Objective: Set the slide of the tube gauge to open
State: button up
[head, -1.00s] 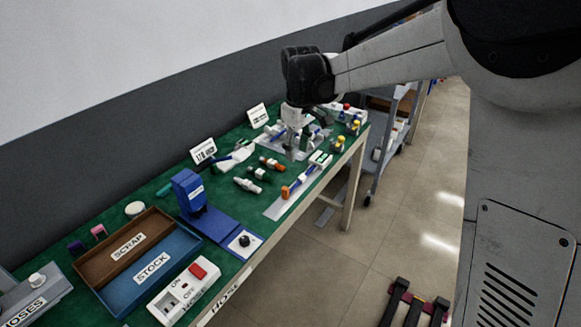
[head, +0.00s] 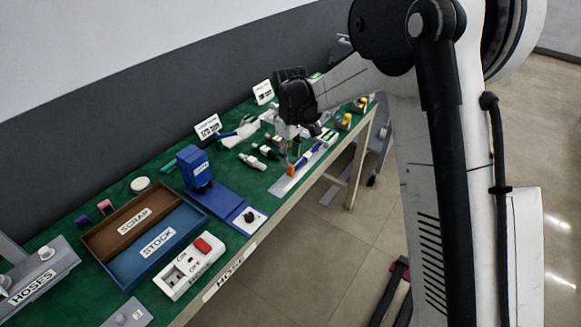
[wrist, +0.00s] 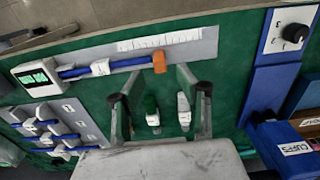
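The tube gauge is a pale grey plate (wrist: 196,42) with a printed scale, a blue bar, a green-lit display (wrist: 37,77), a white block (wrist: 100,67) on the bar and an orange block (wrist: 159,62) at the bar's end. Which block is the slide I cannot tell for sure. The white block sits apart from the orange one. My gripper (wrist: 155,85) is open and empty, its fingers apart below the orange block in the wrist view.
Green and white fittings (wrist: 152,110) lie under my open fingers. A plate with several blue-barred sliders (wrist: 50,130) is at left in the wrist view. A blue stand (head: 195,168) with a black knob plate (head: 249,217) stands nearby.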

aim_at(291, 165)
jog(key=shift+f, duration=2.3)
grip_shut()
